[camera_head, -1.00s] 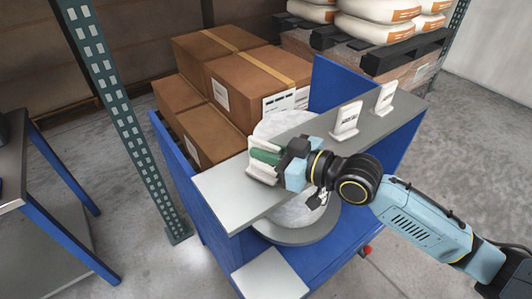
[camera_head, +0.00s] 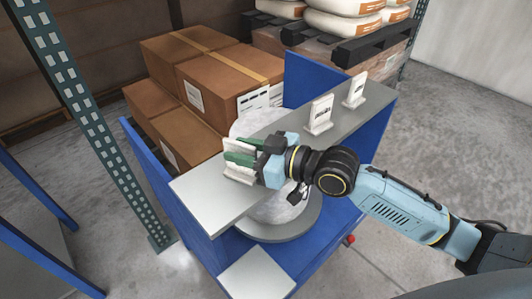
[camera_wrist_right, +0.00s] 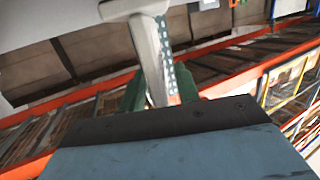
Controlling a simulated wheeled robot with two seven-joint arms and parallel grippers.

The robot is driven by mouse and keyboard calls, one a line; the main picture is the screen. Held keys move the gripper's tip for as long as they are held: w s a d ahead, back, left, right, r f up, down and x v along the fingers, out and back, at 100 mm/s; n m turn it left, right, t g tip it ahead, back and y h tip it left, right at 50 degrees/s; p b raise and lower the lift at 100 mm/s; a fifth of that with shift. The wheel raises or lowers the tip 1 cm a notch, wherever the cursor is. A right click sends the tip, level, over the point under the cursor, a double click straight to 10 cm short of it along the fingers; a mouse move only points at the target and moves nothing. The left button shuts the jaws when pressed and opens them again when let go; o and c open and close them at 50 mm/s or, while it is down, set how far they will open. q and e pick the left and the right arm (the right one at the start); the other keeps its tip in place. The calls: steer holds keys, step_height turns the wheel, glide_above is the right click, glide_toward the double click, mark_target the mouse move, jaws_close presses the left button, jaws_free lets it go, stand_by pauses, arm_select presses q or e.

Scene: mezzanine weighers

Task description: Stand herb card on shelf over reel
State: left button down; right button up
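The grey shelf (camera_head: 205,200) crosses over the white reel (camera_head: 255,124), whose round lower disc (camera_head: 268,230) also shows below the shelf. A white card with a foot (camera_head: 238,175), which I take to be the herb card, stands on the shelf left of the other cards. My right gripper (camera_head: 242,153) is around it, its green fingers spread. In the right wrist view the white card (camera_wrist_right: 150,52) rises between the fingers, with a gap beside the right finger. The card's print is hidden from me. My left gripper is out of view.
Two other white cards (camera_head: 320,115) (camera_head: 355,90) stand along the shelf to the right. Brown boxes (camera_head: 215,75) are stacked behind the blue-sided stand (camera_head: 305,75). A green perforated post (camera_head: 95,125) rises at left. The shelf's left end is bare.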

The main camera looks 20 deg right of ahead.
steer(key=v, duration=1.1)
steer(key=shift+s+d+p, duration=0.2)
steer(key=shift+d+p, duration=0.05)
steer(key=shift+p, duration=0.15)
